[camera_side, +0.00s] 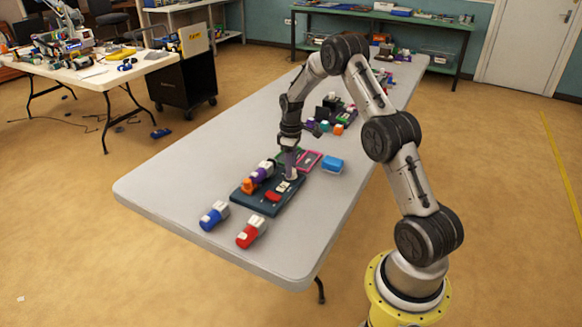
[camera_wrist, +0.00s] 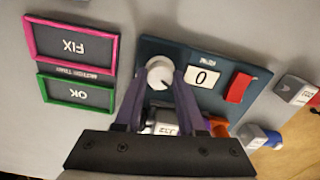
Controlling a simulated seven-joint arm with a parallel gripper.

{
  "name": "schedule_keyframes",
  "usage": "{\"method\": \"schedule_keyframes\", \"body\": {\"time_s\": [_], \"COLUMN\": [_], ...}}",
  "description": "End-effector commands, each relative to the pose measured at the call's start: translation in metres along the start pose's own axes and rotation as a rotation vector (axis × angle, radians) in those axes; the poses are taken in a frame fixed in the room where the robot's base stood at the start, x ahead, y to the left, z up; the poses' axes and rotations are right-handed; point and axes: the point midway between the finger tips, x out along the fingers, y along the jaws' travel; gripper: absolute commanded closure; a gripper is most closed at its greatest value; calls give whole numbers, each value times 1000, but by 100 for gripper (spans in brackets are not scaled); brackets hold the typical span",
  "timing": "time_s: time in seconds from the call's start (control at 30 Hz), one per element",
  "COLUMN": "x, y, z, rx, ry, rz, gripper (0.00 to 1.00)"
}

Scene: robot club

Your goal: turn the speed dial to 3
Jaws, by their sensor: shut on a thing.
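The speed dial (camera_wrist: 160,72) is a round white knob on a dark blue-grey panel (camera_wrist: 222,62). It shows between my fingertips in the wrist view; its pointer mark is too small to read. My gripper (camera_wrist: 162,78) is shut on the dial, with one purple-grey finger on each side. In the side view my gripper (camera_side: 290,165) reaches down to the panel's far end. A red switch (camera_wrist: 239,88) is on the same panel, past the display.
An orange motor (camera_side: 249,185) and a purple motor (camera_side: 262,173) stand along the panel's left edge. A blue motor (camera_side: 212,216) and a red motor (camera_side: 250,232) lie nearer. The pink FIX frame (camera_wrist: 72,45), green OK frame (camera_wrist: 77,92) and a blue block (camera_side: 332,164) are nearby.

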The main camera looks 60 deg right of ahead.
Motion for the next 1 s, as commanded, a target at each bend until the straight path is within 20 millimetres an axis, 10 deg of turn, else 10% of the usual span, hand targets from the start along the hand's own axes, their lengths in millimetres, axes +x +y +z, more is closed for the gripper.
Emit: {"method": "schedule_keyframes", "body": {"time_s": [1.0], "x": [-1], "y": [1], "z": [0], "rx": [724], "ry": [14], "rz": [0], "gripper": [100]}}
